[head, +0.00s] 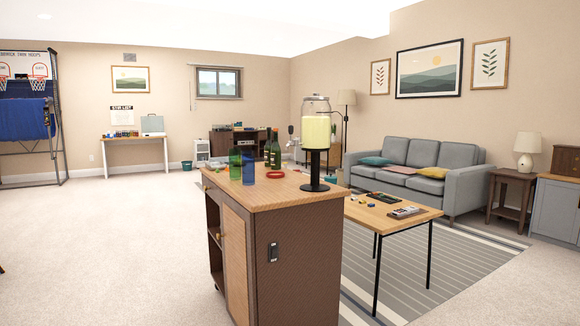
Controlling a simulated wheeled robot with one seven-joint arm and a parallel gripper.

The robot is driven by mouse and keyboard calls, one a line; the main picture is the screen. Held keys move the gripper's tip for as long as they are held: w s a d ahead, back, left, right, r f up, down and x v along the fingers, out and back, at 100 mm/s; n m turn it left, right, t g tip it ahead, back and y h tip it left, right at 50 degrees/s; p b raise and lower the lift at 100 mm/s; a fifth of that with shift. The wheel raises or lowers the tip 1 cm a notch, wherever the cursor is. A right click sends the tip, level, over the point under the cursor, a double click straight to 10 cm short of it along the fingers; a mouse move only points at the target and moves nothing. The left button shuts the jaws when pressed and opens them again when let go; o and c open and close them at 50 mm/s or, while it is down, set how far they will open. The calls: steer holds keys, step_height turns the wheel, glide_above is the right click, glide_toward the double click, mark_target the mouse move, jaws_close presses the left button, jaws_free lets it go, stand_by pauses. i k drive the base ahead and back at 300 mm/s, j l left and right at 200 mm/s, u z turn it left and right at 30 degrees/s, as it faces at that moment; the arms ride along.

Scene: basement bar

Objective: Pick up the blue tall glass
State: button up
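The blue tall glass (248,171) stands upright on the wooden top of a bar cart (262,198), in the middle of the head view. A green tall glass (235,163) stands close on its left and a little farther back. My gripper is not in view. Nothing is seen touching the blue glass from above.
Two dark bottles (275,152) stand behind the glasses. A coffee table (390,216) stands beyond. Carpet at left is clear.

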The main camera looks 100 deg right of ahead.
mark_target(248, 157)
steer(key=z, duration=3.15)
steer(key=i+l, duration=0.1)
